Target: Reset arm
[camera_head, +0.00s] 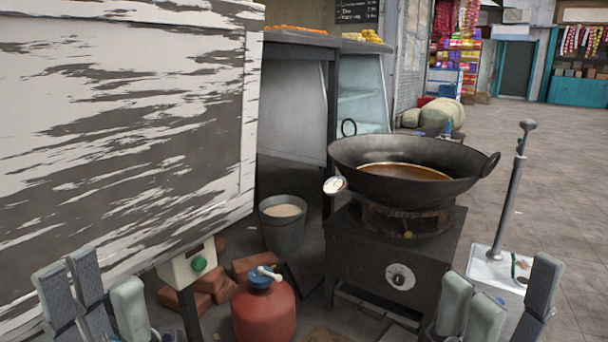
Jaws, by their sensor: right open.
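My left gripper (104,290) is at the bottom left corner, in front of the peeling white panel, with its grey fingers apart and nothing seen between them. My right gripper (512,298) is at the bottom right, its fingers spread and empty, near the white base of a metal pole (508,195). Both grippers point upward and are cut off by the lower frame edge. A black wok (365,187) with brown contents sits on a dark stove (345,245) between them, apart from both grippers.
A peeling panel (120,130) fills the left. A red gas cylinder (264,312), bricks (206,280) and a bucket with pale liquid (283,235) stand left of the stove. A counter (325,45) stands behind. The tiled floor (560,150) at right is open.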

